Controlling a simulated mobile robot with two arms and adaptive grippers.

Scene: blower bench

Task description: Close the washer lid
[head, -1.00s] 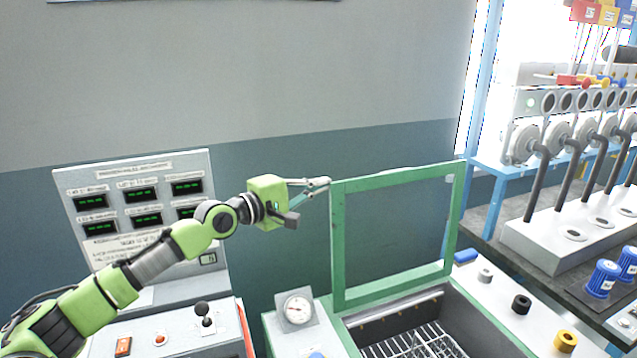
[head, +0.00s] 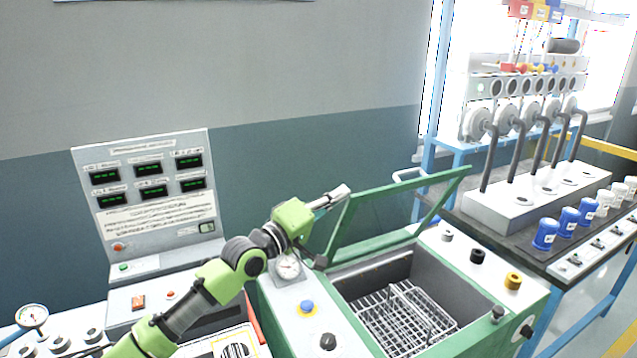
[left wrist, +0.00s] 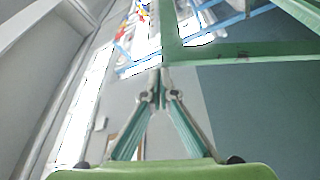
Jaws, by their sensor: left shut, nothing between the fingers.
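The washer lid (head: 398,212) is a green frame with a clear pane, hinged at the back of the green washer (head: 537,303). It stands partly open, tilted forward over the basin. My left gripper (head: 343,192) is shut and empty at the lid's upper left corner. I cannot tell whether it touches the frame. In the left wrist view the closed fingertips (left wrist: 160,72) lie close to the green lid frame (left wrist: 240,48). A wire basket (head: 400,318) sits in the open basin. My right gripper is not in view.
A display panel (head: 150,185) stands left of the washer. A pressure gauge (head: 288,268) and several knobs sit on the washer's top. On the right is a bench with blue-capped jars (head: 545,234) and a row of blowers (head: 478,122). The air above the basin is free.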

